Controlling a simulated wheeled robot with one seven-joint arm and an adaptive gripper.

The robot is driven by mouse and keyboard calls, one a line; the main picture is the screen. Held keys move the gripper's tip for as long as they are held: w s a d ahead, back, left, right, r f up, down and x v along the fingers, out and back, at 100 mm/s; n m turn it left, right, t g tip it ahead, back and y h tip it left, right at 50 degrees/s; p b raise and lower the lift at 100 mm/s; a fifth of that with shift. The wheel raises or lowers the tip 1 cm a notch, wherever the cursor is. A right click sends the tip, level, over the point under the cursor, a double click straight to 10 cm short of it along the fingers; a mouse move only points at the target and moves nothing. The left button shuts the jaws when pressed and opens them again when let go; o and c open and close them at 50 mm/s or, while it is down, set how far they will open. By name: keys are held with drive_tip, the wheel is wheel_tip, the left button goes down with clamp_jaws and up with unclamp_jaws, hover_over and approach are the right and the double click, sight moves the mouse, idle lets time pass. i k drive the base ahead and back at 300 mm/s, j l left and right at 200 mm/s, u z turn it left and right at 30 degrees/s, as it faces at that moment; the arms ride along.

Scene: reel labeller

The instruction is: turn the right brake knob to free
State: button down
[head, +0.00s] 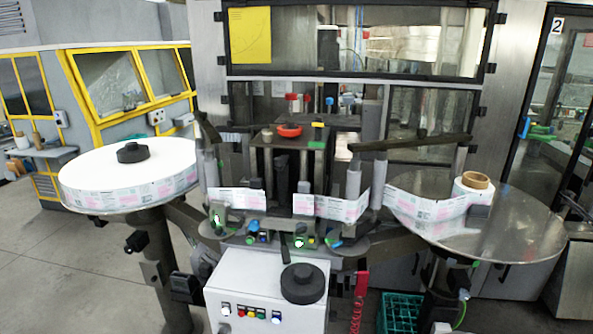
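The reel labeller stands in front of me in the head view. Its right reel plate (520,228) is a bare metal disc with a small label roll on a brown core (475,180). I cannot pick out the right brake knob for certain. Small dark fittings with green parts (475,263) sit under the right plate's near edge, too small to read as a knob or a setting. The left reel (85,188) is a full white roll with a black round hub cap (132,152) on top. My gripper is not in view.
A white control box (240,285) with coloured buttons (250,314) stands front centre, a black round cap (303,283) on it. A label web (340,207) spans the middle. A green crate (400,312) and red coiled cable (359,300) are low right. Floor at left (60,270) is clear.

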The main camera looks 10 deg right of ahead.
sight(463, 294)
drive_tip(key=z, duration=1.3)
